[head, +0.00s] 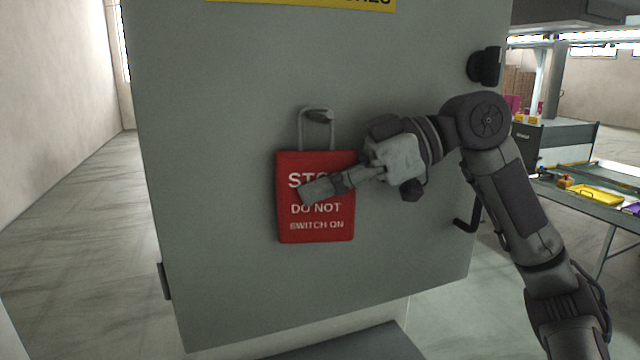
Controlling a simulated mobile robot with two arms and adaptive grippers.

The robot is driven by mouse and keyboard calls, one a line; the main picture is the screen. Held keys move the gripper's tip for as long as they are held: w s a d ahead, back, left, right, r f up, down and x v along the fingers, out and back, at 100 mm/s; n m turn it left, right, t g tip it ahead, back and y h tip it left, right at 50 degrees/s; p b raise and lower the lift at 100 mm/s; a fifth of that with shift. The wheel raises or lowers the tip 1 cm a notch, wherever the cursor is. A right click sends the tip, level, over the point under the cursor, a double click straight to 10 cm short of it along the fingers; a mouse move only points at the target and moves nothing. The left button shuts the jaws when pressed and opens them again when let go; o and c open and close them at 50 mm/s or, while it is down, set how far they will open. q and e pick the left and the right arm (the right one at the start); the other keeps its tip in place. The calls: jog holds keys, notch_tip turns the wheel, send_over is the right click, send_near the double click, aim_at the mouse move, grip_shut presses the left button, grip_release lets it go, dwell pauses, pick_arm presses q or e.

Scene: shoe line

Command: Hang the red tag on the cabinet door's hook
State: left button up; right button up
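The red tag (316,225) reads "STOP DO NOT SWITCH ON". It is upright in front of the grey cabinet door (220,100), with a grey loop (301,130) rising from its top edge. The loop's top meets the hook (319,114) on the door; I cannot tell whether it rests over it. My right gripper (320,188) reaches in from the right, with its fingertips over the tag's front face. Whether a finger is behind the tag, and so whether it grips it, is hidden. My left gripper is out of view.
A black knob (485,66) and a black handle (468,218) sit at the door's right edge. A yellow label (300,3) is at the top. On the right, a workbench (600,205) holds a yellow tray (597,195). The floor at left is clear.

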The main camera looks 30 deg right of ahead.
jog(key=o, duration=0.5)
jog(key=shift+s+a, duration=0.1)
jog(key=v, duration=1.2)
